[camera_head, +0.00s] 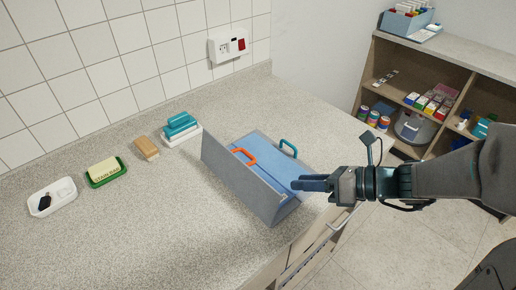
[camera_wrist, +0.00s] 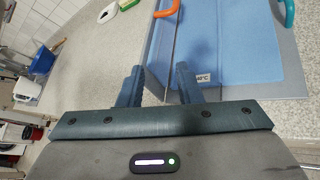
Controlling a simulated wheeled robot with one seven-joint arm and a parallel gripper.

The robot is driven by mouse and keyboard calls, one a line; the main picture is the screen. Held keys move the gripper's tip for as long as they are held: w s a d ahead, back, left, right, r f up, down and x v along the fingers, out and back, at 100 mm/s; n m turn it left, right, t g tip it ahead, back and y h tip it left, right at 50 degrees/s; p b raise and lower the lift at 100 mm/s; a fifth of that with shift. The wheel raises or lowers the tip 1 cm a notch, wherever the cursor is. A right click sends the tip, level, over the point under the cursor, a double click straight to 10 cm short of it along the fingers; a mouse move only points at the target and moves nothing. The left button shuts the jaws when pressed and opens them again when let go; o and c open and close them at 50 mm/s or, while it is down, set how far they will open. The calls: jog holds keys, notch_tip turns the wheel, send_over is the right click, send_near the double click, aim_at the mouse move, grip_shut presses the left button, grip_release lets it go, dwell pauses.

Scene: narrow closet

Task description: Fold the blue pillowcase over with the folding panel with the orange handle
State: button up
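The blue pillowcase (camera_head: 262,147) lies on a grey folding board, and it also shows in the wrist view (camera_wrist: 240,50). The folding panel (camera_head: 238,182) stands raised at a tilt on the left side and hides part of the cloth. Its orange handle (camera_head: 244,156) shows near the panel's top edge and at the top of the wrist view (camera_wrist: 277,8). A teal handle (camera_head: 289,147) stands at the far right side. My gripper (camera_head: 296,184) is at the board's near right end, fingers apart. In the wrist view the fingers (camera_wrist: 158,84) are beside the cloth; contact with the panel is unclear.
On the counter (camera_head: 150,215) at left are a white tray (camera_head: 40,203), a green soap dish (camera_head: 94,181), a wooden brush (camera_head: 147,149) and a teal-and-white item (camera_head: 184,132). A shelf unit (camera_head: 460,72) stands at the right. The counter's front left is clear.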

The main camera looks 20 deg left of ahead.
aim_at(241, 172)
jog(key=w+a+f+m, duration=0.1)
jog(key=w+a, duration=0.1)
jog(key=a, duration=0.3)
jog(key=w+a+f+m+t+y, duration=0.1)
jog(key=a+m, duration=0.1)
jog(key=a, duration=0.2)
jog(key=w+a+m+t+p, duration=0.1)
jog(key=w+a+m, duration=0.1)
jog(key=a, duration=0.3)
jog(key=shift+w+a+f, duration=0.35)
jog(key=shift+f, duration=0.05)
grip_shut()
